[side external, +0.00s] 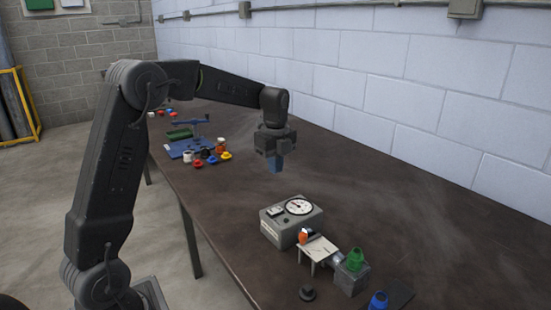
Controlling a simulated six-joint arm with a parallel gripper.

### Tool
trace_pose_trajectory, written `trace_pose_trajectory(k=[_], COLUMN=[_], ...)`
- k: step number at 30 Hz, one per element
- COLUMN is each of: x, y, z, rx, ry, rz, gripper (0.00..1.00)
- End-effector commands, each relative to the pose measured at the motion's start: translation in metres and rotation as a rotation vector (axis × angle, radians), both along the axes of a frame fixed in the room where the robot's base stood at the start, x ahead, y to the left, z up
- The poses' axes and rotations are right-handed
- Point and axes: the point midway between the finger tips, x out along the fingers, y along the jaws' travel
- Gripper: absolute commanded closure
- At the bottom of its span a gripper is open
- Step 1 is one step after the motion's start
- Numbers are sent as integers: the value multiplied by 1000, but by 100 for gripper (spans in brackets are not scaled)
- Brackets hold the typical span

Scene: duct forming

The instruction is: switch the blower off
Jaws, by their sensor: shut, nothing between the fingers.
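My gripper (275,168) is shut and empty, pointing down above the table, behind and above a grey box. That grey box (284,230) has a round white dial (298,206) and a smaller panel on top. Nearer the camera stands a smaller grey box (351,279) with a green part (355,259) on it. A metallic piece beside it reaches toward a small light-topped stand (318,249). I cannot tell which box is the blower. No switch position can be made out at this size.
An orange piece (303,236) is at the small stand. A dark round knob-like piece (307,293) and a blue piece (378,300) are near the front. A blue fixture (187,149) and several coloured pieces lie farther back. A block wall borders the dark table (430,235); its right side is clear.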

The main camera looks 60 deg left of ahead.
Motion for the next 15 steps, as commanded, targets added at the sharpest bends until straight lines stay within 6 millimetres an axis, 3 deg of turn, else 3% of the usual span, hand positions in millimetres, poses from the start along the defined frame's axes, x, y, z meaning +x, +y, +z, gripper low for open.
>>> trace_pose_trajectory(k=[6,15], x=[0,0], y=[0,0], z=[20,22], rx=[0,0], ry=[0,0], rz=[0,0], gripper=[100,100])
